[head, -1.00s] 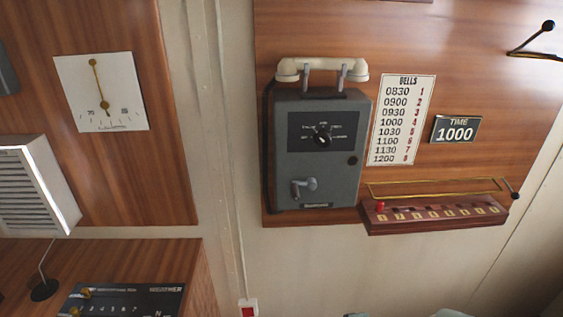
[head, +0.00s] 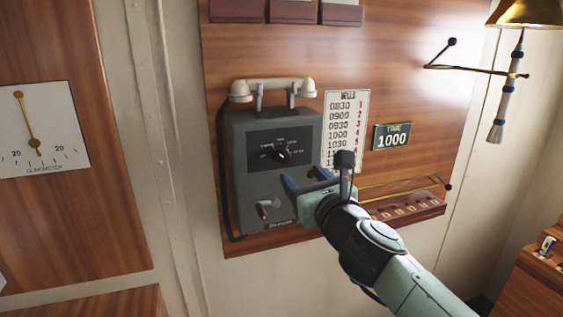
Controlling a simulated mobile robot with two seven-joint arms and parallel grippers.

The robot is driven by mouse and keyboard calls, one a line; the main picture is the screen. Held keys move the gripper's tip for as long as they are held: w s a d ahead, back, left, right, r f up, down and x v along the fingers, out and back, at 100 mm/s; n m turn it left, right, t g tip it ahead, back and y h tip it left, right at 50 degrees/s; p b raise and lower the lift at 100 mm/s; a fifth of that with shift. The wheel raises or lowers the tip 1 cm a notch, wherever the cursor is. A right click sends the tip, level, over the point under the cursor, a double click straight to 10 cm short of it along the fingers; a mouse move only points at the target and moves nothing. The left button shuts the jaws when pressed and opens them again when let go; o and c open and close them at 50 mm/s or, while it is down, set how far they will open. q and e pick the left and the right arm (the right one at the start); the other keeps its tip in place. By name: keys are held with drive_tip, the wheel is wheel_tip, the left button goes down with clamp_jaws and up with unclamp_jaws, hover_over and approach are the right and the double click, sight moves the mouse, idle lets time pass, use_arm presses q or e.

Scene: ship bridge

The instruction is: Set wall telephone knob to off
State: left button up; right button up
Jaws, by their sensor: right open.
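The wall telephone (head: 240,185) is a grey box on the wood panel, with a cream handset (head: 273,88) resting in the cradle on top. Its black rotary knob (head: 281,156) sits in the middle of a dark label plate; the lettering around it is too small to read. A small grey crank (head: 265,207) is low on the box front. My right gripper (head: 304,178) is in front of the box's right side, below and to the right of the knob, open and apart from the knob. My left gripper is not in view.
Right of the telephone are the bells chart (head: 343,115), partly hidden by my gripper, and the time plate (head: 391,137). A wooden rack (head: 408,208) lies behind my right arm. A brass bell (head: 527,14) with a rope hangs at the upper right.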

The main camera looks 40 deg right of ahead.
sight(284, 157)
drive_tip(key=x, duration=1)
drive_tip(key=shift+w+f, duration=0.1)
drive_tip(key=shift+w, duration=0.2)
drive_tip(key=c, duration=1)
